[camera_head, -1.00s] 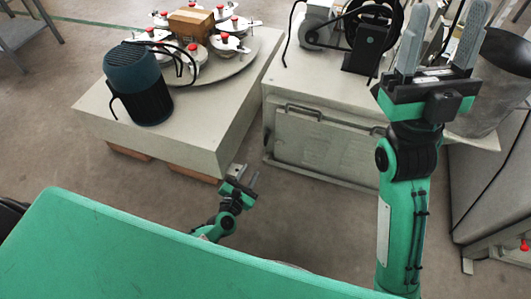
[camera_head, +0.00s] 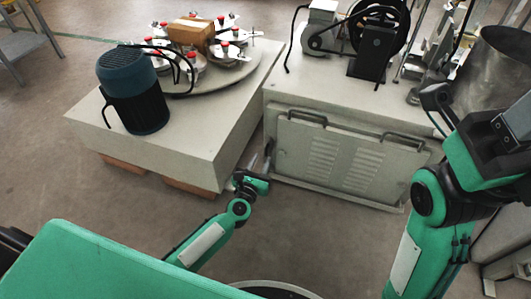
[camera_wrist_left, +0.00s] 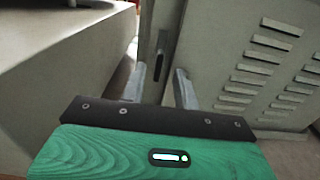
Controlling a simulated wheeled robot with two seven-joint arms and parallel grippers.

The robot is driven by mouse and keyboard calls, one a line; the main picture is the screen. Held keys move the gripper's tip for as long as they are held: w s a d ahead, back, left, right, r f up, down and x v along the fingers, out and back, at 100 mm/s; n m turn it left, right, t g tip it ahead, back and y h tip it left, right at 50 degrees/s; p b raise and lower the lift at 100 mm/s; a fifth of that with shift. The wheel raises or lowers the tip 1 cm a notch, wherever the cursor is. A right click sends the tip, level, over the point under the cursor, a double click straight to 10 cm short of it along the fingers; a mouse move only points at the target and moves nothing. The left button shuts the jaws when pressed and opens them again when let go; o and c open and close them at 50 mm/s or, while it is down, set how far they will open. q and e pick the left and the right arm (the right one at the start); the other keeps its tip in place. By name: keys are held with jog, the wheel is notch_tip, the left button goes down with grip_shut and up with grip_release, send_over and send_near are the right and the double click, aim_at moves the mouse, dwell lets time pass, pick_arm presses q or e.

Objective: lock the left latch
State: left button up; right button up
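The grey cabinet's front panel (camera_head: 345,165) has louvred slots and two handles along its top edge. In the left wrist view, a dark grey latch (camera_wrist_left: 160,58) stands upright at the cabinet's left edge. My left gripper (camera_head: 256,163) is at the left end of this panel, by the gap to the pale block. In the left wrist view its fingers (camera_wrist_left: 160,88) are apart with nothing between them; the latch appears beyond and between the fingertips, and contact is not visible. My right gripper (camera_head: 512,122) is at the right edge, partly cut off, its opening unclear.
A pale block (camera_head: 215,140) carrying a blue motor (camera_head: 133,90) and a turntable stands close left of my left gripper. A belt-driven machine (camera_head: 350,35) sits on the cabinet. A metal drum (camera_head: 490,75) stands at the right. Open floor lies before the block.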

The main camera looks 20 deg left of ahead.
aim_at(266, 150)
pick_arm(q)
jog(key=shift+w+d+b, duration=0.1)
jog(key=shift+w+b, duration=0.3)
jog(key=shift+w, duration=2.25)
jog(key=shift+c, duration=0.4)
grip_shut()
